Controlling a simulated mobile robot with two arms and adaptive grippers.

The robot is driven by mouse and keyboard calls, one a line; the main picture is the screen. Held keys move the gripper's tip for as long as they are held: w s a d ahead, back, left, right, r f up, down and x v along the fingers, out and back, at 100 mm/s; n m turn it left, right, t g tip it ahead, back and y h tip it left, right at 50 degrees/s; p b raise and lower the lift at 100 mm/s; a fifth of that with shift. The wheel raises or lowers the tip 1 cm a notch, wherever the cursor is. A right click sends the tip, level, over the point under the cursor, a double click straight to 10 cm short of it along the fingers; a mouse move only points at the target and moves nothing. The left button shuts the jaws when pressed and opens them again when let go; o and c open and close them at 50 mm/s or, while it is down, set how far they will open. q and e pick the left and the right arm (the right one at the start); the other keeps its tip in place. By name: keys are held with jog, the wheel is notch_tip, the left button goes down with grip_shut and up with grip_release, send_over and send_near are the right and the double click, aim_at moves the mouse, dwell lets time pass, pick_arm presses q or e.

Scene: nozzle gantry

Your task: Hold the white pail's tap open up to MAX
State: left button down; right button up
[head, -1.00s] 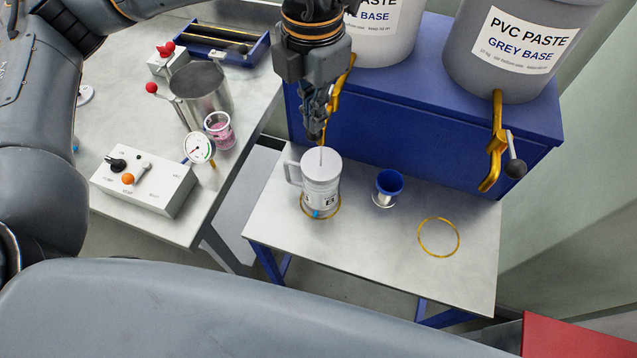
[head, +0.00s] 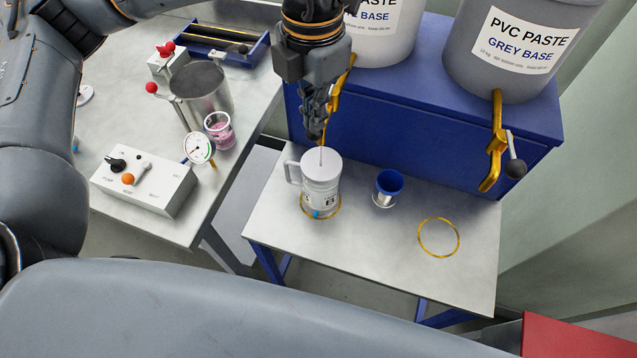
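The white pail (head: 385,38) stands on the blue stand, cut off by the top edge. Its brass tap (head: 340,92) hangs down its front, partly behind my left gripper (head: 316,130). The gripper points down at the tap; its fingers look close together. The tap's lever is hidden, so I cannot tell whether they grip it. A thin pale stream (head: 321,157) runs below the gripper into a jug (head: 321,180) with a handle on its left. The jug stands upright within a yellow ring. No MAX mark is readable. My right gripper is not in view.
The grey pail (head: 510,50) has a brass tap (head: 497,140) with a black-knobbed lever. A blue cup (head: 388,187) and an empty yellow ring (head: 438,237) are right of the jug. A control box (head: 145,182), gauge, metal pot and pink cup occupy the left table.

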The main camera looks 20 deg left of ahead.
pick_arm(q)
jog(key=shift+r+p, duration=1.6)
jog(key=shift+r, duration=1.4)
notch_tip(320, 180, up, 5)
jog(key=shift+p, duration=1.25)
